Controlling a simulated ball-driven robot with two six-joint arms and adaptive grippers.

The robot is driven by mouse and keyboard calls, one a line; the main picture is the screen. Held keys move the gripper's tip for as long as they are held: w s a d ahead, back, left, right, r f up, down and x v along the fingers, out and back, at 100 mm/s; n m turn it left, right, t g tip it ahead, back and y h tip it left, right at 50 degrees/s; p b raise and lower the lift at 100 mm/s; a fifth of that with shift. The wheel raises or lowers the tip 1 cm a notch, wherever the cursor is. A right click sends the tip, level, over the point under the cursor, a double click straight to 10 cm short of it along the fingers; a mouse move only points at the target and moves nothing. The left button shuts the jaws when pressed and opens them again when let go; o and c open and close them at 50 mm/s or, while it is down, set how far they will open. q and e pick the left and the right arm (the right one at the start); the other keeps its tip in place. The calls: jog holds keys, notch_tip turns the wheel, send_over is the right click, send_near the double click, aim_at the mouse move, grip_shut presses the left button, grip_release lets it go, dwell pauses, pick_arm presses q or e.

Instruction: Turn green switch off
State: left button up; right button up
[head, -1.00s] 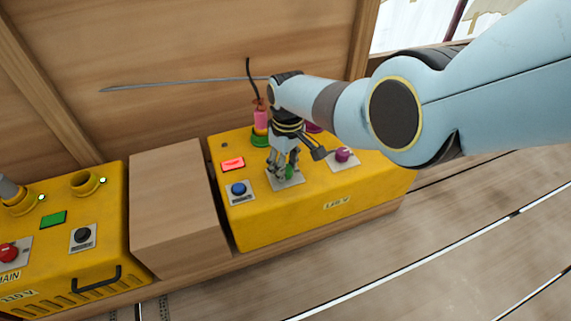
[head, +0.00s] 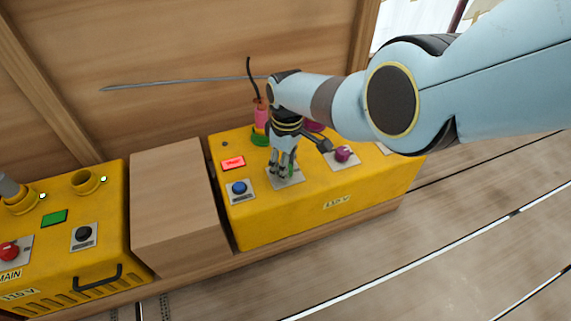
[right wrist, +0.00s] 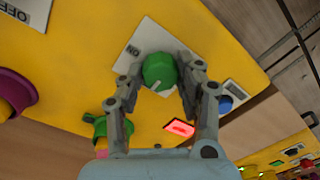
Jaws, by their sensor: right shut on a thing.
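The green switch (right wrist: 160,71) is a round knob with a pale pointer line, on a white plate (right wrist: 141,45) marked ON, on top of a yellow box. In the right wrist view my right gripper (right wrist: 161,84) has its fingers on both sides of the knob, shut on it. In the head view the right gripper (head: 283,174) stands over the same plate (head: 288,180) and hides most of the knob. The pointer line lies slanted in the wrist view. My left gripper is not in view.
On the yellow box (head: 285,218) are a blue button (head: 239,188), a lit red indicator (head: 233,163), a purple knob (head: 343,153) and a plug with a cable (head: 261,118). A wooden block (head: 178,205) separates it from another yellow box with a red button (head: 9,252).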

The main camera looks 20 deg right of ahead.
jog(key=o, duration=1.1)
jog(key=shift+o, duration=0.2)
notch_tip(320, 180, up, 12)
jog(key=shift+w+d, duration=0.2)
